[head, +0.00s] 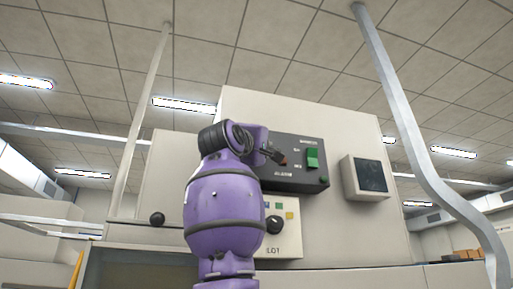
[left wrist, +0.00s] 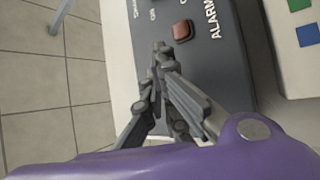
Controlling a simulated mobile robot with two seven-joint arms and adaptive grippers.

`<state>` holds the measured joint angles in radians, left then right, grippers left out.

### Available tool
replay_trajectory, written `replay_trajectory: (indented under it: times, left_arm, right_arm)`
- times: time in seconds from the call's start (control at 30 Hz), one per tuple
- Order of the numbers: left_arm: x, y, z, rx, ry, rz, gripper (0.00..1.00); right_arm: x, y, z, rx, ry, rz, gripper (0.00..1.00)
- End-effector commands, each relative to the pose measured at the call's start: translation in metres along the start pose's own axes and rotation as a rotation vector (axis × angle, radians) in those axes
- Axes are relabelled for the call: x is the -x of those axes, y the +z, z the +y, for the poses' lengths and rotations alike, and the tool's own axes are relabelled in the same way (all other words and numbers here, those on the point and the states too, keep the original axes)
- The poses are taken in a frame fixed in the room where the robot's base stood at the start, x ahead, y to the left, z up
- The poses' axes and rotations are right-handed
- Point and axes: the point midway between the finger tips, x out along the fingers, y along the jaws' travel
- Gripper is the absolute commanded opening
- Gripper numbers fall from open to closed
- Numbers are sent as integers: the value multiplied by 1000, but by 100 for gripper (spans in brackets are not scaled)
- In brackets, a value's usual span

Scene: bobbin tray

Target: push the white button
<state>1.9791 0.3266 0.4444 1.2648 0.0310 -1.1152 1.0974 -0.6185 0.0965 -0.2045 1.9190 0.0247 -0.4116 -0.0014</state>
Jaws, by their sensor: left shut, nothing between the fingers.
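No white button can be made out in either view; part of the panels is hidden behind my left arm. The dark control panel (head: 300,180) marked ALARM is on the front of a pale cabinet, and it also shows in the left wrist view (left wrist: 215,75). My left gripper (head: 277,156) is shut and empty in front of this panel. In the left wrist view its fingertips (left wrist: 160,48) are close to a red-brown square button (left wrist: 182,30), a little to its left; I cannot tell whether they touch the panel.
A large green switch (head: 312,158) is on the dark panel. Below is a pale panel (head: 292,243) with a black knob (head: 274,224) and small coloured buttons. The left wrist view shows a green (left wrist: 299,4) and a blue button (left wrist: 308,35). A dark-screened box (head: 369,176) stands right.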

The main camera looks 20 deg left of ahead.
Motion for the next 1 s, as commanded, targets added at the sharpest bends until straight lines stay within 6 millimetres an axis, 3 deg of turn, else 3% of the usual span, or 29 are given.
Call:
replay_trajectory:
  times: [1.0]
  left_arm:
    - [13, 9, 8, 1, -1, 0, 0]
  right_arm:
    - [0, 0, 0, 0, 0, 0, 0]
